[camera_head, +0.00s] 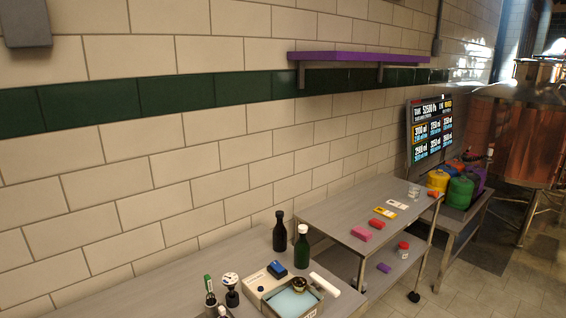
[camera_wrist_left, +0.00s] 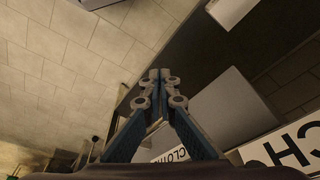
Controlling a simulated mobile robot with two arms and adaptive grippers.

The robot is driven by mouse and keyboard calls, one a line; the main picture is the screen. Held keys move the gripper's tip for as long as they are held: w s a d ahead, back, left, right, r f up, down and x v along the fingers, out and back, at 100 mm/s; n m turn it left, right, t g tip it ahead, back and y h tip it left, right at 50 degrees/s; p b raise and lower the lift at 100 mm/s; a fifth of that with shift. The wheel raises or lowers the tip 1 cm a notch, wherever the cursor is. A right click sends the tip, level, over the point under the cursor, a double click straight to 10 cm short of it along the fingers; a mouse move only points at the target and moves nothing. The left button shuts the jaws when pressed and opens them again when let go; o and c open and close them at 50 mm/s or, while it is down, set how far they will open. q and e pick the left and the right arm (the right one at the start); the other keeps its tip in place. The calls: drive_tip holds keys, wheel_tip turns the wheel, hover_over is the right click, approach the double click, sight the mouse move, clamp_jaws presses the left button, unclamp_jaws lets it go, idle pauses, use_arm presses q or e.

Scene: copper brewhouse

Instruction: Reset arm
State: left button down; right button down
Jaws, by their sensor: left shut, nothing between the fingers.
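My left gripper (camera_wrist_left: 158,85) shows in the left wrist view with its blue-grey fingers together and nothing between them. It points into open space, with pale wall tiles to its left and dark and grey surfaces to its right. Neither of my grippers shows in the head view, and my right gripper shows in no view.
In the head view a near table (camera_head: 120,292) holds dark bottles (camera_head: 302,247) and an open box (camera_head: 255,283). A wheeled cart (camera_head: 340,217) carries small coloured items. Coloured jugs (camera_head: 460,191) stand beyond it. A purple shelf (camera_head: 355,57) juts from the wall.

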use_arm(q)
drive_tip(key=s+a+f+b, duration=0.1)
drive_tip(key=s+f, duration=0.5)
drive_tip(key=f, duration=0.4)
drive_tip(key=s+a+f+g+b, duration=0.1)
drive_tip(key=s+f, duration=0.6)
drive_tip(key=f, duration=0.4)
drive_tip(key=s+a+f+g+b, duration=0.1)
drive_tip(key=s+f, duration=0.6)
drive_tip(key=f, duration=0.4)
drive_tip(key=shift+s+a+f, duration=0.15)
drive_tip(key=shift+s+f, duration=0.05)
